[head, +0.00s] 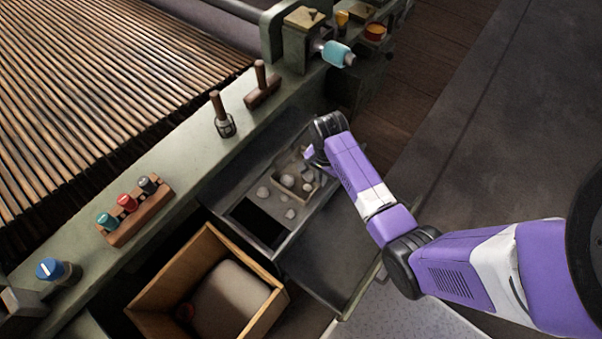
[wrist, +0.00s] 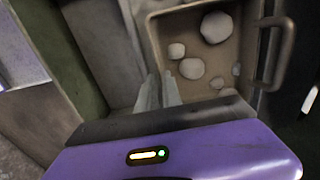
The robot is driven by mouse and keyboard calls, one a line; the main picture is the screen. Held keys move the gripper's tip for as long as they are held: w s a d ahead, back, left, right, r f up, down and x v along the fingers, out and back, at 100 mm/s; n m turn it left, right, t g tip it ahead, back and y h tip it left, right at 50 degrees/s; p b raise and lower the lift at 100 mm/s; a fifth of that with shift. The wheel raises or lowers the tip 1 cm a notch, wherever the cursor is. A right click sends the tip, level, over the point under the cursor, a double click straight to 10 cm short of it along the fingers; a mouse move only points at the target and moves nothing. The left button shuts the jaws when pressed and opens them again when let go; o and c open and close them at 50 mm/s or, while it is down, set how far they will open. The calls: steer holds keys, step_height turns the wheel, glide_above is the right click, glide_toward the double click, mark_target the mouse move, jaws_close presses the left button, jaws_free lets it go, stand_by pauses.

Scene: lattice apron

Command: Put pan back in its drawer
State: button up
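The pan (head: 312,194) is a shallow tan square tray with pale round stones in it. In the head view it is at the far end of a grey drawer-like tray (head: 283,240), partly behind my gripper; I cannot tell if it rests there. The wrist view shows the pan (wrist: 205,93) more closely, with a bar handle on its right side. My gripper (wrist: 160,91) points down at the pan's left wall, its two fingers close together with a narrow gap. Whether they pinch the wall is unclear. The gripper is mostly hidden in the head view.
A wooden box (head: 165,285) with a rounded grey thing inside stands left of the tray. A grey panel (head: 335,250) juts out to the right. The green bench edge above carries wooden-handled tools (head: 222,115) and a rack of coloured knobs (head: 130,208). Open floor lies right.

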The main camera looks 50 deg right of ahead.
steer(key=shift+a+f, duration=0.1)
steer(key=shift+f, duration=1.8)
jaws_close()
steer(key=shift+r, duration=0.15)
